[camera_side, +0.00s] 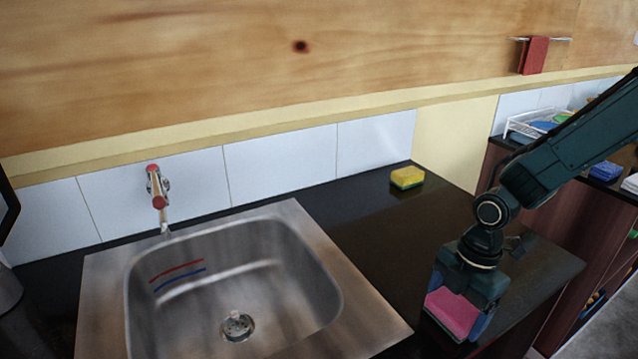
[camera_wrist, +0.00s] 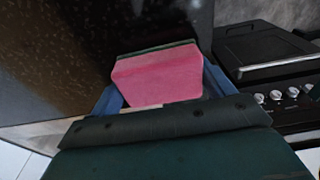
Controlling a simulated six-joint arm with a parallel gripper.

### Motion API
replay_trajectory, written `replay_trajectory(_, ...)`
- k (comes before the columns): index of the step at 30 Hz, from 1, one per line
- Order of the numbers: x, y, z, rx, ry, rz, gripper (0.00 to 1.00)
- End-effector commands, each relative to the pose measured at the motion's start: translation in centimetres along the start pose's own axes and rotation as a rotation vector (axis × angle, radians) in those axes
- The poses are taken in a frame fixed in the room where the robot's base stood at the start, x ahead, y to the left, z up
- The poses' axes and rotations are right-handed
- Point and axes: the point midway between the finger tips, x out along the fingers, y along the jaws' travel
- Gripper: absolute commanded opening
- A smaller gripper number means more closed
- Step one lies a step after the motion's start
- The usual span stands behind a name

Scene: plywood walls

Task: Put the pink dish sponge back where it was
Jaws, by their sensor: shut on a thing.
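The pink dish sponge (camera_side: 452,313) is in my gripper (camera_side: 458,318), at the right part of the dark counter in the side view. In the wrist view the pink sponge (camera_wrist: 158,76) sits between the two blue fingers of my gripper (camera_wrist: 160,85), with a thin dark green layer along its far edge. The fingers are shut on its two sides. I cannot tell whether the sponge touches the counter or is held just above it.
A steel sink (camera_side: 235,285) with a tap (camera_side: 158,190) is set in the black counter (camera_side: 390,235). A yellow sponge (camera_side: 407,177) lies at the counter's back corner. The counter between them is clear. A black stove (camera_wrist: 275,80) shows at right in the wrist view.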

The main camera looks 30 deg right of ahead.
Motion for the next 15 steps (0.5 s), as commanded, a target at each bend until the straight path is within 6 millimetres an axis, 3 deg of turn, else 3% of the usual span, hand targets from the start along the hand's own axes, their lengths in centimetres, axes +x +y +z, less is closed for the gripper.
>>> replay_trajectory(5,0.32,0.01,0.04,0.000,0.000,0.000,0.56)
replay_trajectory(6,0.31,0.03,0.04,0.000,0.000,0.001,0.87)
replay_trajectory(8,0.30,0.03,0.03,0.000,0.000,0.001,0.99)
replay_trajectory(15,0.28,0.02,0.03,0.000,0.000,0.001,1.00)
